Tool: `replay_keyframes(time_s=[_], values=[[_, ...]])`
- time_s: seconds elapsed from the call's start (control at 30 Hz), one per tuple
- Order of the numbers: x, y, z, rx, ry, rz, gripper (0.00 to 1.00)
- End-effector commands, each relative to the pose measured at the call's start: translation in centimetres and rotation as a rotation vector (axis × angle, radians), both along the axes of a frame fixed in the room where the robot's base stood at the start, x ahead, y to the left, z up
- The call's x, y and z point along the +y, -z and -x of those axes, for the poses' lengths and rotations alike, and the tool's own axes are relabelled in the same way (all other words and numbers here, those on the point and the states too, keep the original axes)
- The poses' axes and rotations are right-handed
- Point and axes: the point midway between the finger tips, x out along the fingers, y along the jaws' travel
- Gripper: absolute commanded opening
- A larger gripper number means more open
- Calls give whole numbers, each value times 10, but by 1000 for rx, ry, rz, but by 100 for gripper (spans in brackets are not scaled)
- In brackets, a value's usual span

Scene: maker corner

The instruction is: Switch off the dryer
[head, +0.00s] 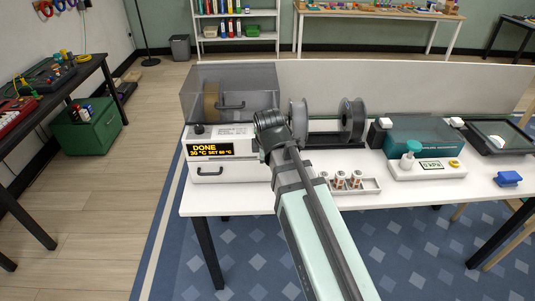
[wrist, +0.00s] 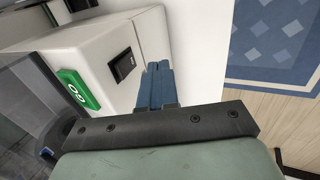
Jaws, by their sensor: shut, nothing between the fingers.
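The dryer (head: 223,170) is a white box with a smoky clear lid (head: 231,94) at the left end of the white table. Its lit display (head: 211,150) reads DONE, 30 °C, SET 50 °C. My gripper (wrist: 157,68) is shut and empty. In the head view my wrist is at the dryer's right side and hides the fingers. In the wrist view a black rocker switch (wrist: 123,66) sits on a white housing, just left of the blue fingertips, with a gap. A green label (wrist: 78,89) is beside it. I cannot tell which way the switch is pressed.
Spools (head: 352,119) stand right of the dryer. A small tray (head: 371,186) with several little parts lies in front of them. A teal machine (head: 424,137) and a white scale-like unit (head: 427,172) are farther right.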

Motion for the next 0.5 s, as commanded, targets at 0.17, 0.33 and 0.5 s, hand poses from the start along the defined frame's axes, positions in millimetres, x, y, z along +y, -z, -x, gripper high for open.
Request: replay_keyframes(time_s=[0.17, 0.33, 0.5], values=[[0, -4, -25, -2, 1, 0, 0], [0, -5, -32, -2, 1, 0, 0], [0, -5, -33, -2, 0, 0, 0]])
